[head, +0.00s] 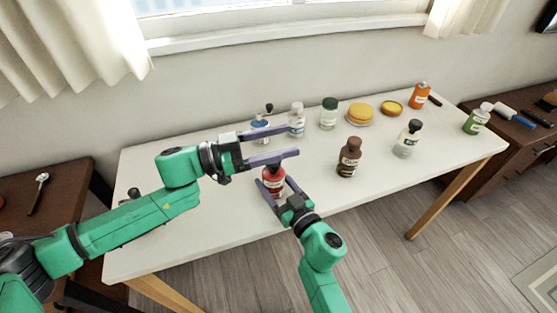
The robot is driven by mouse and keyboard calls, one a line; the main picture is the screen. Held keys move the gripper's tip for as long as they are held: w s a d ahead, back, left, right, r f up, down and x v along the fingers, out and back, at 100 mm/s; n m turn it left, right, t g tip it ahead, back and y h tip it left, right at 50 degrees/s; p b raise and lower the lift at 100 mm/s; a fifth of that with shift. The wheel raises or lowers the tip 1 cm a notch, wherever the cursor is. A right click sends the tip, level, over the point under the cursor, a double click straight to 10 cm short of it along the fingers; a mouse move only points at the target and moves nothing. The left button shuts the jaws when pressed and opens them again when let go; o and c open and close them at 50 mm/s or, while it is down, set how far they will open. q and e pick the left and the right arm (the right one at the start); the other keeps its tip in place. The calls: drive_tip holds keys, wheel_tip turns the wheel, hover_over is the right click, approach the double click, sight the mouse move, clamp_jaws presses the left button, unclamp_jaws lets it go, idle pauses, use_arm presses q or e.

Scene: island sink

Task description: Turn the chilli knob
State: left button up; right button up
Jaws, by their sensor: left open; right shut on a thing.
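A red bottle (273,182) with a pale label stands near the front of the white table; I take it to be the chilli one. My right gripper (274,186) is shut on its body, one finger on each side. My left gripper (294,142) is open, its two long fingers pointing right just above and behind the red bottle.
A blue-labelled container with a dark crank-like top (268,108) stands behind my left gripper. A white-labelled bottle (296,117) is close to its fingertips. A brown bottle (348,160) stands right of the red one. More bottles and yellow dishes (360,113) stand further right.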

sight(273, 166)
use_arm(q)
drive_tip(key=s+a+f+n+t+y, duration=0.5)
drive_tip(key=a+f+n+t+y, duration=0.15)
drive_tip(key=a+f+t, duration=0.2)
drive_tip(key=x, duration=1.2)
drive_tip(key=shift+d+r+h, duration=0.35)
drive_tip(key=shift+d+r, duration=0.05)
drive_tip(key=shift+d, duration=0.05)
drive_tip(key=shift+w, duration=0.1)
clamp_jaws()
drive_tip(key=shift+d, duration=0.1)
